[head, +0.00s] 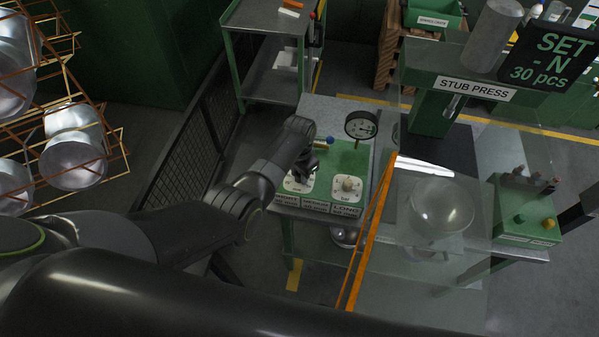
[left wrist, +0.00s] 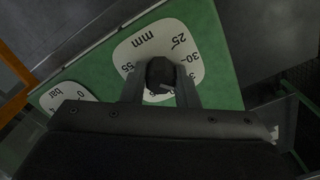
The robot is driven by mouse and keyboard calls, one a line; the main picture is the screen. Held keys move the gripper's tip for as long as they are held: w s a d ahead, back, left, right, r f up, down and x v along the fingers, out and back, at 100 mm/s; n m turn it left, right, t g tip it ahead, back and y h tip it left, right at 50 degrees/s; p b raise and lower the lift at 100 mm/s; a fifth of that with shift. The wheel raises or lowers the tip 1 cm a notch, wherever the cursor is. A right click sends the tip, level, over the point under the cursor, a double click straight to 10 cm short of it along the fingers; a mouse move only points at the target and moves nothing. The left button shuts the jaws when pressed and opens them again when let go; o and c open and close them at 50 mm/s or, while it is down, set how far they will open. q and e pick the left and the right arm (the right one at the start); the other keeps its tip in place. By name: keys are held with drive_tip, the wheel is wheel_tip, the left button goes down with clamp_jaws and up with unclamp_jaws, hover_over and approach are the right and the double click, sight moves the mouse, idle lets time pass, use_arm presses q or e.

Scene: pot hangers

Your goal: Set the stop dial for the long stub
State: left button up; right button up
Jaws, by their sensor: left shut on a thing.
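The stop dial is a white plate (left wrist: 185,45) marked mm on a green panel (head: 350,158); the visible numbers include 25, 30 and 55. In the left wrist view my left gripper (left wrist: 160,84) is shut on its dark knob (left wrist: 159,71), one finger on each side. The gripper hides part of the scale, so I cannot read the setting. In the head view my left gripper (head: 304,169) covers most of this dial plate (head: 298,186). Short, medium and long label cards (head: 316,207) line the panel's front edge. My right gripper is not in view.
A second dial (head: 348,188), marked bar, sits right of the stop dial; its plate also shows in the left wrist view (left wrist: 67,97). A round gauge (head: 361,125) stands behind. An orange-edged clear guard (head: 372,228) and the stub press sign (head: 473,88) are to the right.

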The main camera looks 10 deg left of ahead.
use_arm(q)
drive_tip(key=m, duration=0.3)
drive_tip(key=shift+m, duration=0.4)
drive_tip(key=m, duration=0.3)
drive_tip(key=shift+m, duration=0.3)
drive_tip(key=m, duration=0.3)
drive_tip(key=shift+m, duration=0.3)
drive_tip(key=m, duration=0.3)
drive_tip(key=shift+m, duration=0.3)
drive_tip(key=m, duration=0.5)
drive_tip(key=shift+w, duration=0.1)
drive_tip(key=m, duration=0.5)
drive_tip(key=shift+r, duration=0.1)
drive_tip(key=shift+m, duration=0.3)
drive_tip(key=o, duration=1)
